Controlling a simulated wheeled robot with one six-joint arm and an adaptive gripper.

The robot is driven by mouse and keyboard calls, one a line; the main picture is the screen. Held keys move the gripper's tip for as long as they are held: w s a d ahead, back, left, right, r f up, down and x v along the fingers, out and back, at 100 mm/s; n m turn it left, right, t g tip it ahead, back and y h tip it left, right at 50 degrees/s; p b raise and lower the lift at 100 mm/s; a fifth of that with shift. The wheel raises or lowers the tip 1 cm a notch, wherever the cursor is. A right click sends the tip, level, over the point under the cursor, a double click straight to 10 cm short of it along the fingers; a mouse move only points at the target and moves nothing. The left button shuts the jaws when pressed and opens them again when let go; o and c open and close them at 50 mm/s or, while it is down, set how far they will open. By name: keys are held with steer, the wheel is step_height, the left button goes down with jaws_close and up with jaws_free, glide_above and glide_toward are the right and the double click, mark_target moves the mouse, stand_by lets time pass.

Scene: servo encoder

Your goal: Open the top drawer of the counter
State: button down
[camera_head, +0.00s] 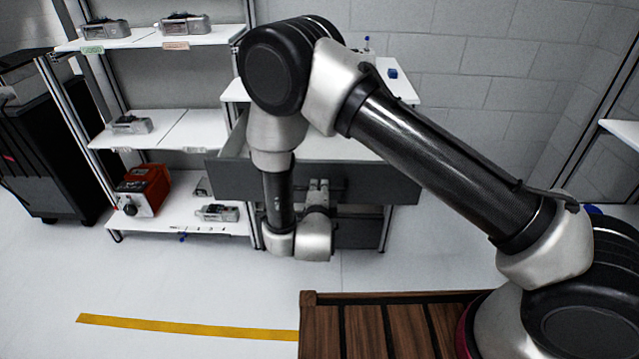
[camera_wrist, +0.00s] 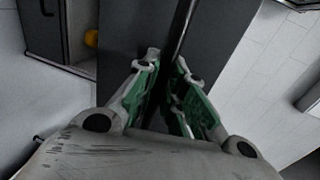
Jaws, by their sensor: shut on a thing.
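The counter has a white top (camera_head: 236,92), partly hidden behind my arm. Its top drawer (camera_head: 390,188) has a dark grey front and stands out from the counter, with its dark side wall and pale inside showing. My gripper (camera_head: 318,187) is at the middle of the drawer front. In the wrist view, the green-padded fingers of my gripper (camera_wrist: 167,88) are close together against the dark drawer front (camera_wrist: 128,40), shut on its handle.
A shelf rack (camera_head: 185,130) with grey devices and an orange-red box (camera_head: 144,190) stands left of the counter. A dark cabinet (camera_head: 55,150) is further left. A wooden slatted surface (camera_head: 365,330) lies in front. The floor before the drawer is clear, with a yellow stripe (camera_head: 190,328).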

steer(key=shift+s, duration=0.3)
steer(key=c, duration=1.5)
jaws_free()
steer(key=shift+s, duration=0.1)
steer(key=v, duration=0.7)
steer(key=shift+s, duration=0.15)
